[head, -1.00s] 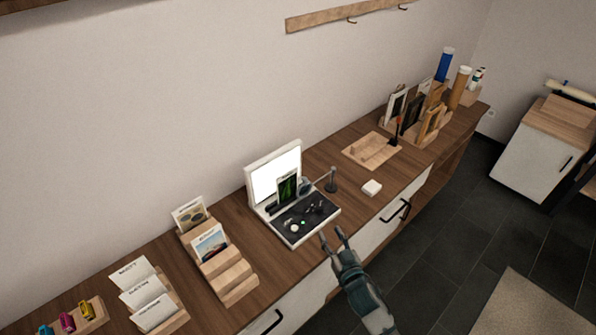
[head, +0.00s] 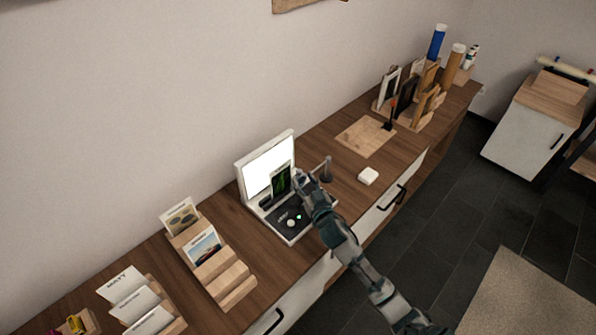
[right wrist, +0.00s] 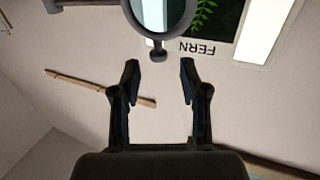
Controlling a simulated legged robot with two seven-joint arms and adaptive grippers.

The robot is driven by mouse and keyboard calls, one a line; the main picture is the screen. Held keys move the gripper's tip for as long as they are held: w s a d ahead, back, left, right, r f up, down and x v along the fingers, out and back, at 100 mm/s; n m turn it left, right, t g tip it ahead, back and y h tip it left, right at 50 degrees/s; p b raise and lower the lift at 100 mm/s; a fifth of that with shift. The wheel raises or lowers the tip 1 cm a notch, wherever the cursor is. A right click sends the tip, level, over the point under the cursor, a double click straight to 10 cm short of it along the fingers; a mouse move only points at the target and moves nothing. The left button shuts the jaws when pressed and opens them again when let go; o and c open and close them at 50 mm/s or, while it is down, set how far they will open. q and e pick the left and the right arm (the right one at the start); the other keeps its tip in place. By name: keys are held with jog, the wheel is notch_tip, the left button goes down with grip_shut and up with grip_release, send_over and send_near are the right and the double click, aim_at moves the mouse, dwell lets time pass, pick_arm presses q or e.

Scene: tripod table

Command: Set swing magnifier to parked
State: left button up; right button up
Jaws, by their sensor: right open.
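The swing magnifier has a dark post (head: 327,172) with a thin arm reaching left toward the white lit display box (head: 249,190). Its lens ring (right wrist: 187,22) fills the top of the right wrist view, with a small knob (right wrist: 158,52) below it. A fern card (head: 280,182) stands behind the lens. My right gripper (head: 301,180) is over the box's front, close to the lens, which it mostly hides in the head view. In the right wrist view its open fingers (right wrist: 159,75) are either side of the knob's line, with the knob just beyond the tips. My left gripper is not in view.
A stepped wooden card holder (head: 228,278) stands left of the box. Drawer handles (head: 397,195) stick out in front.

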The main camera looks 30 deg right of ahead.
aim_at(300, 173)
jog(key=w, duration=0.4)
jog(key=shift+d, duration=0.4)
jog(key=shift+w+a, duration=0.1)
jog(key=shift+w, duration=0.35)
jog(key=shift+a, duration=0.1)
jog(key=shift+c, duration=0.3)
grip_shut()
jog(key=shift+s, duration=0.1)
